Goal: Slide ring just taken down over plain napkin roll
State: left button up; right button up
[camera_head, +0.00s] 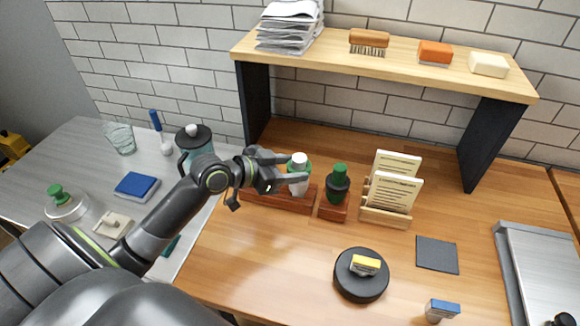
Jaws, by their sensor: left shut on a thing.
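My left gripper (297,168) reaches in from the left with its fingers around a green ring (307,171) at the white napkin roll (299,160). The roll's white top stands above the green, and white also shows lower down between the fingers. The roll is upright over a long reddish wooden stand (290,201). The fingers hide part of the ring, and I cannot tell whether it touches the roll. To the right, a dark green roll with a black ring (338,187) stands upright on a small wooden block (333,209). My right gripper is not in view.
A card holder (385,216) stands close right of the rolls. A wooden shelf (400,70) overhangs behind. A black round dish (361,286) with a yellow-topped block and a dark square mat (437,254) lie in front. A teal lidded jug (195,145) stands behind my arm.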

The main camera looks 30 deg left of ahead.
pick_arm(q)
jog(key=shift+f+b, duration=1.05)
jog(key=shift+f, duration=0.25)
jog(key=o, duration=1)
jog(key=shift+o, duration=0.2)
jog(key=shift+r, duration=0.1)
jog(key=shift+s+a+r, duration=0.1)
jog(key=shift+s+a, duration=0.2)
jog(key=shift+s, duration=0.15)
jog(key=p+v, duration=0.5)
jog(key=v, duration=1.1)
jog(key=shift+s, duration=0.15)
jog(key=shift+a, duration=0.1)
